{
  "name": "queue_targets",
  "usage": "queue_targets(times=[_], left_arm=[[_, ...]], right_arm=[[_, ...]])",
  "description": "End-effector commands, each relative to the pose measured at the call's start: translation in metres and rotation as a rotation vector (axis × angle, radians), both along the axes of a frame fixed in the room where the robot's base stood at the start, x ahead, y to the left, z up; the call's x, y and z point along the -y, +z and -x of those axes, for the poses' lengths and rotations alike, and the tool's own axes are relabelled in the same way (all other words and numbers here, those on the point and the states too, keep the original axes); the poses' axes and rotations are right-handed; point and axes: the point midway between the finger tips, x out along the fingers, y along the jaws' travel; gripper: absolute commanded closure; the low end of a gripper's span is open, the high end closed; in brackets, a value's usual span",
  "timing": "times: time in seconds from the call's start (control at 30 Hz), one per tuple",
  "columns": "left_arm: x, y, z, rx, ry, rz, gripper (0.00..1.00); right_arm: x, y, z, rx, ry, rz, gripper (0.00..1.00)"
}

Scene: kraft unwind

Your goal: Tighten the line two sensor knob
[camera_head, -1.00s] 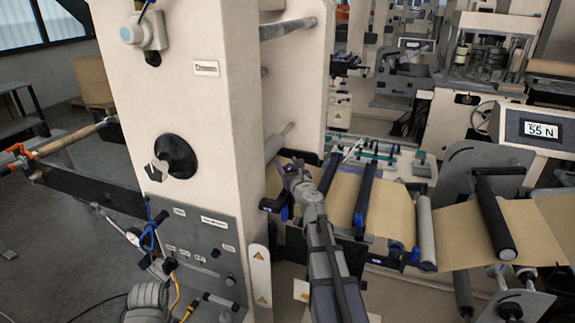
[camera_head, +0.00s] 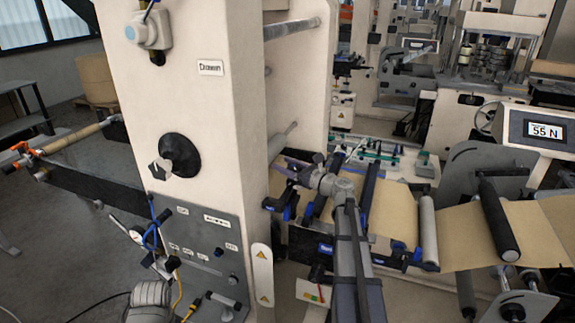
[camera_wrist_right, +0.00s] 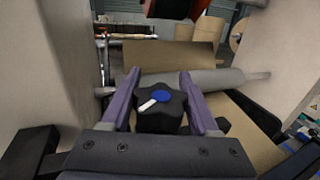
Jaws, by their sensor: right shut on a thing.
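A black lobed knob (camera_wrist_right: 158,118) with a blue cap and a white pointer mark shows in the right wrist view. The pointer lies toward the lower left of the cap. My right gripper (camera_wrist_right: 160,82) has its two purple-grey fingers on either side of the knob and is shut on it. In the head view my right gripper (camera_head: 288,176) is beside the machine column, over the brown web, with its fingers toward the left. The knob cannot be made out there.
The pale machine column (camera_head: 190,60) stands close to the left of my right gripper. A dark roller (camera_head: 497,220) and a display reading 55 N (camera_head: 545,130) are on the right. Brown web (camera_head: 395,210) runs beneath my right arm.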

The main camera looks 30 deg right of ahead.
Motion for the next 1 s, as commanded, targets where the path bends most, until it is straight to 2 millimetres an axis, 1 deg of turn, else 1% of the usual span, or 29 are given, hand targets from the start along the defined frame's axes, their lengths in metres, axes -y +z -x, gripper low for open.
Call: queue_targets(times=[0.03,0.6,0.8,1.0], left_arm=[[0.0,-0.001,0.0,0.0,0.0,0.0,0.5],[0.0,-0.001,0.0,0.0,0.0,0.0,0.5],[0.0,-0.001,0.0,0.0,0.0,0.0,0.5],[0.0,-0.001,0.0,0.0,0.0,0.0,0.5]], right_arm=[[0.003,-0.001,-0.002,-0.003,0.042,0.003,0.94],[-0.013,-0.003,0.008,-0.007,0.583,0.007,0.94],[-0.017,-0.003,0.014,-0.007,0.752,0.007,0.94],[-0.019,-0.003,0.019,-0.007,0.885,0.006,0.94]])
